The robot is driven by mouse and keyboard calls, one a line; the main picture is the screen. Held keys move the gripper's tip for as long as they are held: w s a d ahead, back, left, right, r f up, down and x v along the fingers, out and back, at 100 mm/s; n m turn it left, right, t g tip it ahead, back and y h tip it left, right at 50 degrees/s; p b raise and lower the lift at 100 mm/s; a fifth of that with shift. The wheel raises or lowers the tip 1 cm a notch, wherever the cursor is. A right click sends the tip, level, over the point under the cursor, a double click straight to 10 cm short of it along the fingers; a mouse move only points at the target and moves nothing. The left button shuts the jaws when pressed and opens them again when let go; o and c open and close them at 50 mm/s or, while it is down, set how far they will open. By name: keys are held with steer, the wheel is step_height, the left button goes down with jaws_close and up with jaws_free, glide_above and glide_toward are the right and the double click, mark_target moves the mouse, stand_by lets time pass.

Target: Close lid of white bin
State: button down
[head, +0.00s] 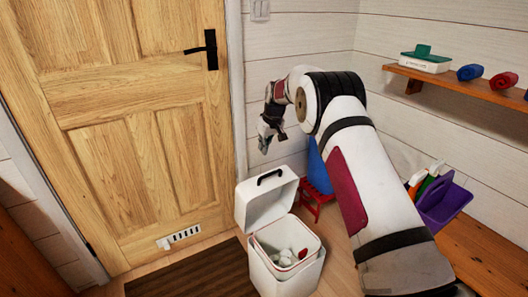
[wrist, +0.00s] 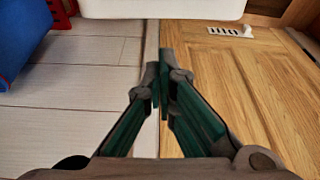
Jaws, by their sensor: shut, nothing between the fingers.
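The white bin (head: 286,273) stands on the floor at the lower middle of the head view. Its lid (head: 266,203) is open and raised at the back, with a black handle on its top edge. Some white and red contents show inside. My gripper (head: 264,140) is above and behind the lid in the head view, apart from it. In the wrist view my gripper (wrist: 160,80) has its fingertips together with nothing between them. A white edge at the top of the wrist view (wrist: 165,8) is probably the lid or bin.
A wooden door (head: 130,130) is at the left, with a dark mat (head: 190,278) in front. A blue object (head: 318,165) and a red stool (head: 316,199) stand behind the bin. A purple caddy (head: 445,205) and a shelf (head: 455,82) are at the right.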

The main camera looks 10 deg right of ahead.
steer(key=b, duration=0.2)
glide_above(265, 173)
steer(key=w+a, duration=0.1)
steer(key=w, duration=0.1)
step_height(265, 173, down, 7)
steer(key=shift+s+d+f, duration=0.15)
steer(key=shift+s+d, duration=0.05)
steer(key=shift+s, duration=0.2)
steer(key=shift+s+d+b, duration=0.25)
steer(key=shift+s+d, duration=0.05)
steer(key=shift+s, duration=0.45)
steer(key=shift+s+d+b, duration=0.25)
steer(key=shift+s, duration=0.45)
steer(key=shift+s, duration=0.1)
